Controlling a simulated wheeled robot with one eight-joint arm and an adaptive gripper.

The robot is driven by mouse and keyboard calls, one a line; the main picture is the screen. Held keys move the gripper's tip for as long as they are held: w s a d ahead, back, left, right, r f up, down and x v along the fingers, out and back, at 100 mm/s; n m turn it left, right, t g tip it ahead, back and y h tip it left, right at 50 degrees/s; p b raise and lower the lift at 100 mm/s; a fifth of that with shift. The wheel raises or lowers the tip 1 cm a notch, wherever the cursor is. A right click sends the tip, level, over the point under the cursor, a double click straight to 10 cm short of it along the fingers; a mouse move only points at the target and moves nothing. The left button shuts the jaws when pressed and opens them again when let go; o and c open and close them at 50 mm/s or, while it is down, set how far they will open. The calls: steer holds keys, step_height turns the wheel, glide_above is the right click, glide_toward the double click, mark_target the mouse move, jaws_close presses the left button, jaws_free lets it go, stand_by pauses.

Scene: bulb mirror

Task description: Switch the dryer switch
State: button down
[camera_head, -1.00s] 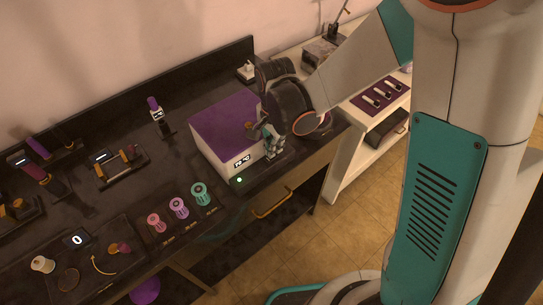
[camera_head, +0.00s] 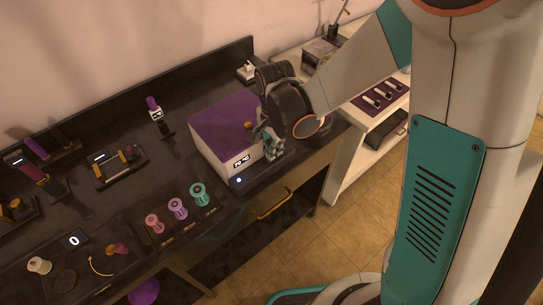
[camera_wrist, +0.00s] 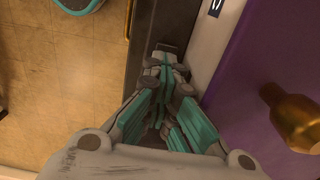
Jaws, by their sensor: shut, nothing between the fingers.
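The dryer (camera_head: 222,125) is a white box with a purple top and a lit display on its front. It stands on a dark base at the right end of the counter. My gripper (camera_head: 274,153) is shut and empty, low at the right end of the dryer's front. In the wrist view my gripper (camera_wrist: 164,62) points down at the dark strip beside the white wall, its tips by a small dark grey piece (camera_wrist: 168,48), perhaps the switch. The fingers hide part of it; I cannot tell contact.
A brass knob (camera_wrist: 292,118) stands on the dryer's purple top. Several coloured spools (camera_head: 178,208) stand on the counter to the left. A white shelf unit (camera_head: 350,150) is at the right. Open floor (camera_head: 310,235) lies in front of the counter.

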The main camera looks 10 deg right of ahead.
steer(key=shift+r+p, duration=2.35)
steer(key=shift+r, duration=1.15)
